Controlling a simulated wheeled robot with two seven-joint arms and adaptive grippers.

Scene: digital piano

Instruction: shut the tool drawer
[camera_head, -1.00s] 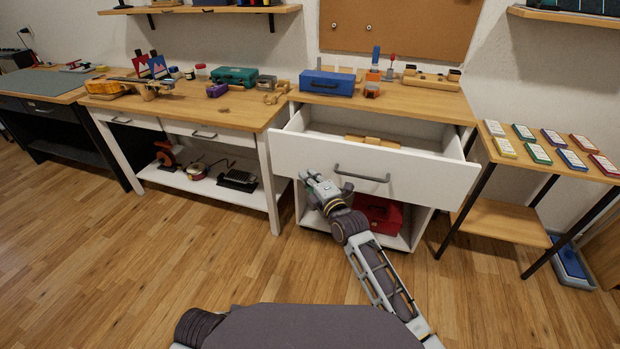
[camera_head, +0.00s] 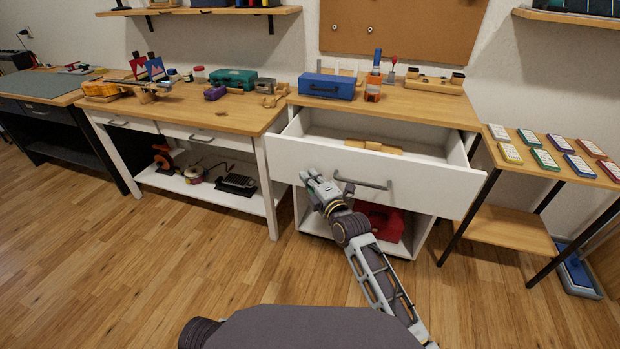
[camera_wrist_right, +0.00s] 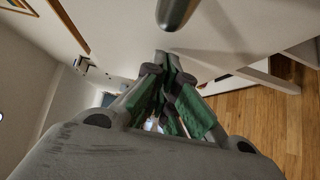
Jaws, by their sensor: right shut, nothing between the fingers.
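The tool drawer (camera_head: 420,190) is the wide white drawer under the right-hand wooden worktop. It stands pulled out, and a tan object (camera_head: 372,146) lies inside. Its dark bar handle (camera_head: 360,183) is on the front, and its end also shows in the wrist view (camera_wrist_right: 176,10). My right gripper (camera_head: 308,175) is shut and empty at the left part of the drawer front, left of the handle. In the wrist view its fingertips (camera_wrist_right: 167,58) point at the white front, below the handle's end. I cannot tell whether they touch it. My left gripper is out of view.
A red toolbox (camera_head: 382,222) sits on the shelf below the drawer. A blue toolbox (camera_head: 327,86) stands on the worktop above. A side table (camera_head: 515,185) with several coloured boxes is close on the right. The floor (camera_head: 130,260) in front is clear.

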